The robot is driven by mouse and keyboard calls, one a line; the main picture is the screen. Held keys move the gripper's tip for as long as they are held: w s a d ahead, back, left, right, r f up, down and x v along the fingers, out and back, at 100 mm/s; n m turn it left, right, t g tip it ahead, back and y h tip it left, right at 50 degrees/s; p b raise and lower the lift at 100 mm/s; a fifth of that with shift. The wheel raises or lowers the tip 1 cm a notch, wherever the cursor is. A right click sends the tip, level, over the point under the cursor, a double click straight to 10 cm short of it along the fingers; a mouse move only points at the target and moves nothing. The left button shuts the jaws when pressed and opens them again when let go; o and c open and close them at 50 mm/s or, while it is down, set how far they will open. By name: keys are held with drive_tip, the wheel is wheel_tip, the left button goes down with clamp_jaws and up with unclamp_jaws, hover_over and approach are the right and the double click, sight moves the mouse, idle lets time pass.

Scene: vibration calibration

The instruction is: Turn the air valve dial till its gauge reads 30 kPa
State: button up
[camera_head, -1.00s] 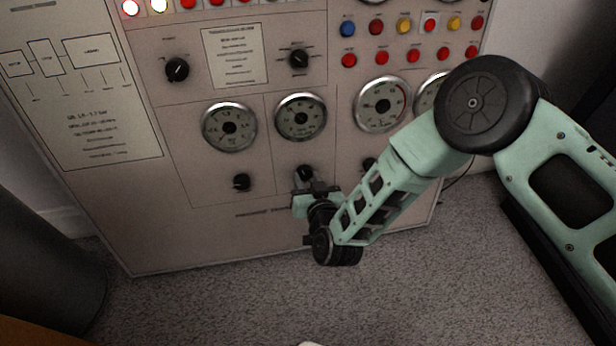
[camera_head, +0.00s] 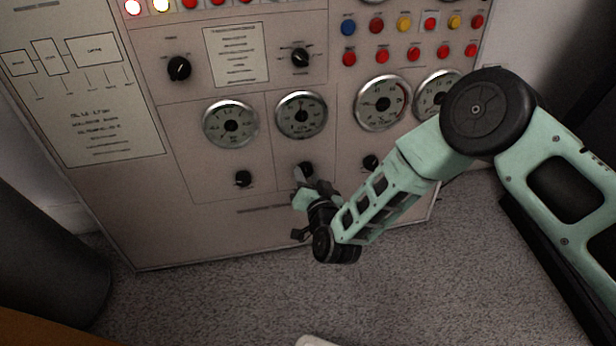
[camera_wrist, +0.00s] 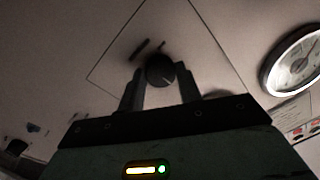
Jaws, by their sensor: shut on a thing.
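The panel carries a row of black dials below round gauges. My gripper (camera_head: 308,178) is at the dial (camera_head: 306,168) under the second gauge from the left (camera_head: 301,115). In the wrist view the black dial (camera_wrist: 160,70) sits between the two fingers of my gripper (camera_wrist: 158,80), which are shut on it. The gauge's numbers and needle reading are too small to read. My gripper partly hides the dial in the head view.
Other black dials stand on either side, one to the left (camera_head: 243,178) and one to the right (camera_head: 370,162), close to my arm. More gauges (camera_head: 230,124) and coloured buttons (camera_head: 403,26) lie above. The carpet (camera_head: 200,300) in front is clear.

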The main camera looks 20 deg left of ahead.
drive_tip(key=o, duration=1)
drive_tip(key=shift+s, duration=0.1)
drive_tip(key=p+v, duration=0.6)
drive_tip(key=v, duration=1.1)
drive_tip(key=shift+s+d+p, duration=0.1)
drive_tip(key=shift+d+p, duration=0.15)
drive_tip(key=shift+p, duration=0.05)
drive_tip(key=shift+a, duration=0.1)
